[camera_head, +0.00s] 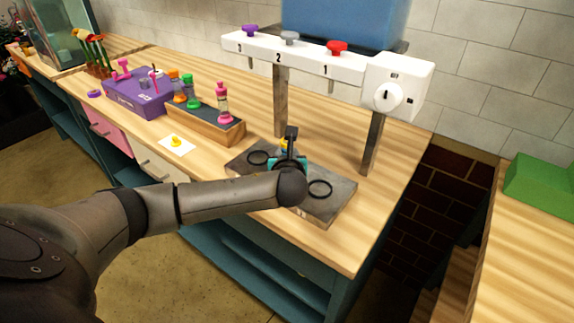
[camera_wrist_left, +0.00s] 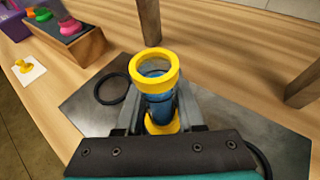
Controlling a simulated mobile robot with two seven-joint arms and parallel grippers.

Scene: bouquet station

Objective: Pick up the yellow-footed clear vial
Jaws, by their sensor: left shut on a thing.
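The vial (camera_wrist_left: 160,102) has a yellow rim, a yellow foot and a see-through body that looks blue inside. It shows in the left wrist view, upright between my fingers; in the head view only a bit of yellow (camera_head: 284,145) shows behind my wrist. My left gripper (camera_head: 289,152) is shut on the vial, over the dark grey plate (camera_head: 335,207). I cannot tell whether its foot touches the plate. My right gripper is in neither view.
A white numbered dispenser (camera_head: 300,60) on posts stands behind the plate. The plate has black rings (camera_head: 320,188). To the left are a wooden rack (camera_head: 210,123) with colored vials, a yellow stopper (camera_head: 176,141) on a white card, and a purple box (camera_head: 140,97).

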